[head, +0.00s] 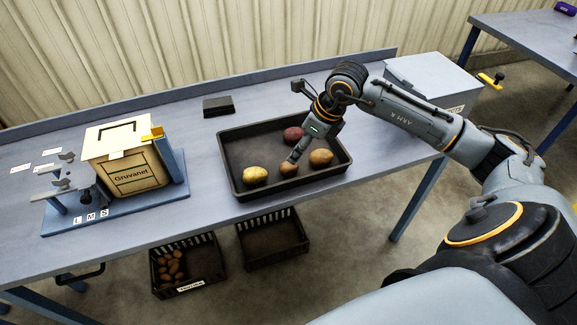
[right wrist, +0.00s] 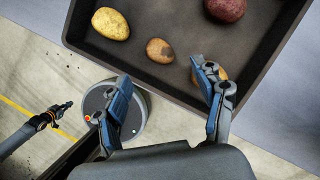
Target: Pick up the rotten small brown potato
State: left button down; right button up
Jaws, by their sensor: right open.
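The small brown potato (head: 289,169) lies in the black tray (head: 239,186), between a yellow potato (head: 255,174) and a tan potato (head: 321,157). In the right wrist view the small brown potato (right wrist: 158,50) shows a dark patch on its right side. My right gripper (head: 294,157) is over the tray just above the small brown potato, its fingers partly overlapping it in the head view. In the right wrist view the right gripper (right wrist: 165,78) is open and empty, with the potato beyond its fingertips. My left gripper (right wrist: 65,107) seems to show small at the lower left there.
A red potato (head: 293,134) lies at the back of the tray. A Gruvanet box (head: 124,160) stands left on the table, with a dark block (head: 218,105) behind the tray. Below the table are a crate of potatoes (head: 188,286) and another crate (head: 272,262).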

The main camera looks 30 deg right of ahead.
aim_at(291, 165)
jog(key=x, duration=0.3)
jog(key=shift+w+a+f, duration=0.1)
jog(key=shift+f, duration=0.15)
jog(key=shift+a+f+p, duration=0.15)
jog(key=shift+f+p, duration=0.35)
jog(key=shift+p, duration=0.05)
jog(key=p+x, duration=0.1)
jog(key=x, duration=0.2)
jog(key=shift+f, duration=0.35)
jog(key=shift+w+f, duration=0.15)
jog(key=shift+f, duration=0.25)
jog(key=shift+c, duration=0.4)
jog(key=c, duration=1.1)
jog(key=shift+c, duration=0.2)
jog(key=shift+r, duration=0.1)
